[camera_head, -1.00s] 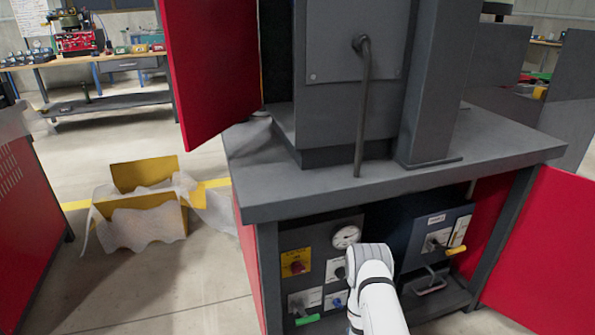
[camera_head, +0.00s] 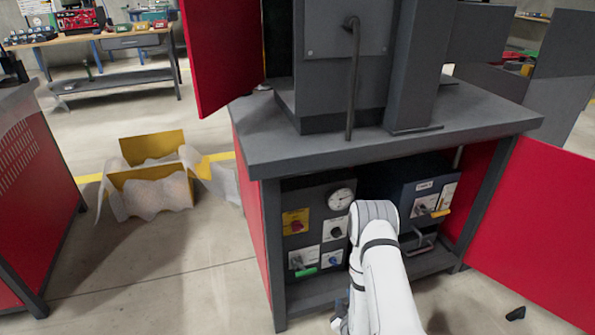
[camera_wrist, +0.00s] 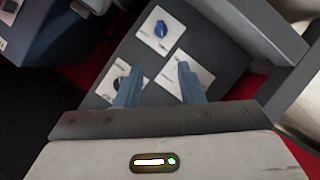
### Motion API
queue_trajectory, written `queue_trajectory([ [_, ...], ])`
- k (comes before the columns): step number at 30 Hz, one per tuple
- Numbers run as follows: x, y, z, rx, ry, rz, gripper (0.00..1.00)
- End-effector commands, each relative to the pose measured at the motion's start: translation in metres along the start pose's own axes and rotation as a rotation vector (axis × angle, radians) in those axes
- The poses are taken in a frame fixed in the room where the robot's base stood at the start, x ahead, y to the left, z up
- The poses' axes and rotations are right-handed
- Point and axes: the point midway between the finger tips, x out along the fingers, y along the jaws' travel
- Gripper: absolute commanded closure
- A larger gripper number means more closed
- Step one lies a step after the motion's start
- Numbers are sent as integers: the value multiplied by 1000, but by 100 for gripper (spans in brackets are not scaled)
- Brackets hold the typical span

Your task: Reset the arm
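My arm (camera_head: 380,262) is in front of the open lower cabinet in the head view. My gripper (camera_wrist: 156,80) shows in the wrist view with its two blue-grey fingers apart and nothing between them. It points toward a grey control panel (camera_wrist: 140,52) with white plates. A blue knob (camera_wrist: 161,29) is beyond the fingertips, and a dark knob is partly behind the left finger. In the head view only a small part near the gripper shows at the lower edge, beside the arm.
The grey machine table (camera_head: 300,150) stands over the cabinet. A red door (camera_head: 535,235) is open at right, another red door (camera_head: 222,50) hangs open above. Inside are a gauge (camera_head: 341,199), a red knob (camera_head: 296,226) and a green handle (camera_head: 306,272). A yellow crate (camera_head: 150,190) stands on the floor at left.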

Motion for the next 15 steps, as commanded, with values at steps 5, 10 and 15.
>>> queue_trajectory([
  [5, 3, 38, -38, 38, -34, -34, 65],
  [10, 0, 90, -89, 97, -93, -82, 65],
  [15, -18, 152, -150, 177, -178, -142, 65],
])
